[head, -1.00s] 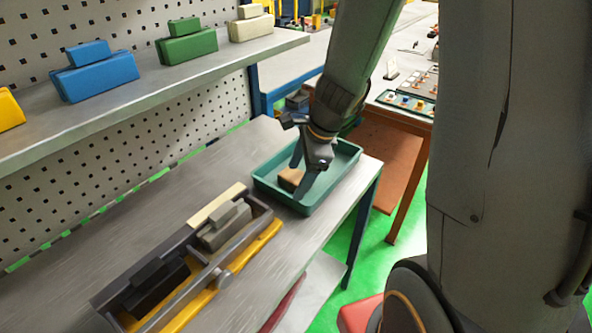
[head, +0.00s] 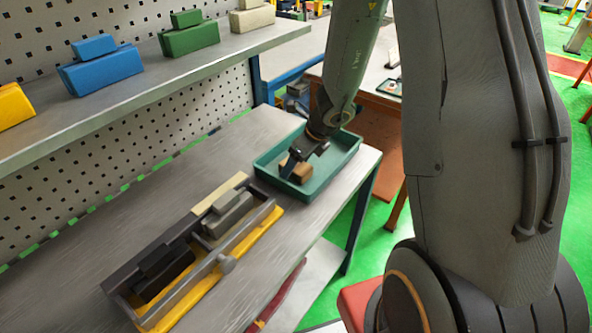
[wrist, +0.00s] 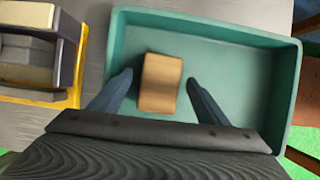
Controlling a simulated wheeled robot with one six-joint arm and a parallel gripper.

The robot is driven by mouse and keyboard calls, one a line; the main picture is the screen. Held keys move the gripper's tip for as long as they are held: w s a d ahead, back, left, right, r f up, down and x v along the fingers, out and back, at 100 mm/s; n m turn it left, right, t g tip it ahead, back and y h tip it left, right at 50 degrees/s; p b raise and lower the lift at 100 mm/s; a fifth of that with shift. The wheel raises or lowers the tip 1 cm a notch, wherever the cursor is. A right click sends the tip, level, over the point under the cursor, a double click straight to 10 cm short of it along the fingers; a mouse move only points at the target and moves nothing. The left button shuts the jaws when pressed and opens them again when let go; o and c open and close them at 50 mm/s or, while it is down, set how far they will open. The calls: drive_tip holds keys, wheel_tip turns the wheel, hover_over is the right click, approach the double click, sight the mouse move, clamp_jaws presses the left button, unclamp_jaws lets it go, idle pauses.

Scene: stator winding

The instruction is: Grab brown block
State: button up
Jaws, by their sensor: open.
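The brown block (wrist: 160,83) lies in the green tray (wrist: 235,33), in its left half in the wrist view. In the head view the block (head: 299,172) shows partly behind my gripper, inside the tray (head: 349,150). My gripper (wrist: 158,83) is open, with one finger on each side of the block and a gap to each. In the head view my gripper (head: 294,166) points down into the tray. I cannot tell how far the fingertips are above the tray floor.
A yellow-based holder (head: 255,236) with grey and black blocks stands on the metal bench (head: 70,265) left of the tray. A shelf (head: 120,104) with yellow, blue, green and cream blocks runs along the pegboard. The tray's walls surround my fingers.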

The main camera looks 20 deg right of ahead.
drive_tip(key=shift+w+a+f, duration=0.1)
drive_tip(key=shift+w+f, duration=0.1)
drive_tip(key=shift+f, duration=0.25)
drive_tip(key=c, duration=1.3)
drive_tip(key=shift+r, duration=0.1)
